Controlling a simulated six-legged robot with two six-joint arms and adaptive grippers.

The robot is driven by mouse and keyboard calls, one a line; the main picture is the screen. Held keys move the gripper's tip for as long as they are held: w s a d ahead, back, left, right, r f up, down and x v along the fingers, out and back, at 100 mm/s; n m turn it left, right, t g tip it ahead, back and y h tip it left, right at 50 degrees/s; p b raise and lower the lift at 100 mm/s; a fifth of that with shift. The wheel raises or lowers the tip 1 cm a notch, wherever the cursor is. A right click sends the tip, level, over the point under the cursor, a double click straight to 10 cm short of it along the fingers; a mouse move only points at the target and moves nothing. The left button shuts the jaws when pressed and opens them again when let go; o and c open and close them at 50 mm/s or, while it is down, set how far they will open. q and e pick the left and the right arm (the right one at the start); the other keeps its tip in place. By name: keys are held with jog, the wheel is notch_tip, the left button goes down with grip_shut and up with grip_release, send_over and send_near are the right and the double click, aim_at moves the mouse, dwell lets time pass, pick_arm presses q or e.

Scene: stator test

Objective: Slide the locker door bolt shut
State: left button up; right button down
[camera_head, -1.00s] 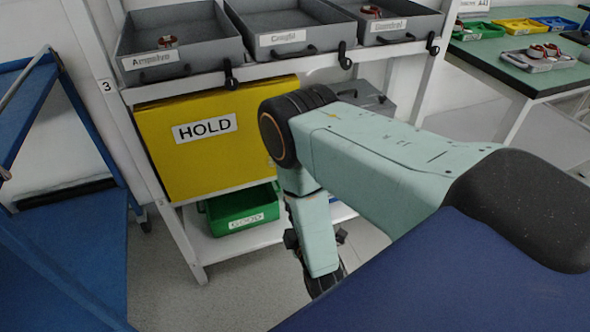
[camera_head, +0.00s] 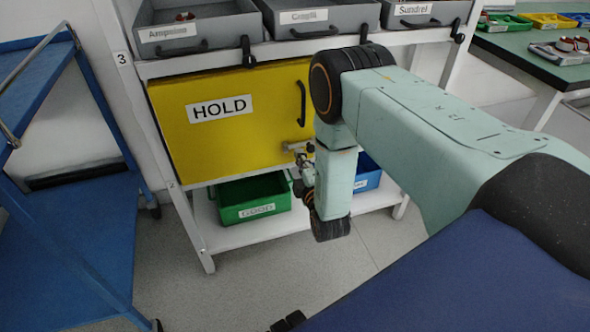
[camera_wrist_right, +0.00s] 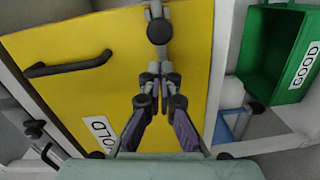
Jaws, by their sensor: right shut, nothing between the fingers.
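The yellow locker door (camera_head: 240,140) marked HOLD appears flat against the white frame under the upper shelf. It has a black handle (camera_head: 301,103). A small metal bolt (camera_head: 300,147) is on its lower right part; how far it is slid cannot be told. In the right wrist view, the bolt's dark round knob (camera_wrist_right: 159,31) is straight ahead on the yellow door. My right gripper (camera_wrist_right: 158,78) is shut and empty just short of the knob; whether it touches the bolt's metal is unclear. In the head view my arm partly covers this gripper (camera_head: 304,172). My left gripper is not seen.
Grey trays (camera_head: 195,36) stand on the shelf above the door. A green GOOD bin (camera_head: 250,200) and a blue bin (camera_head: 367,172) sit on the shelf below. A blue cart (camera_head: 75,230) is at left, a green table (camera_head: 535,60) at right.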

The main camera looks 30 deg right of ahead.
jog(key=shift+d, duration=0.65)
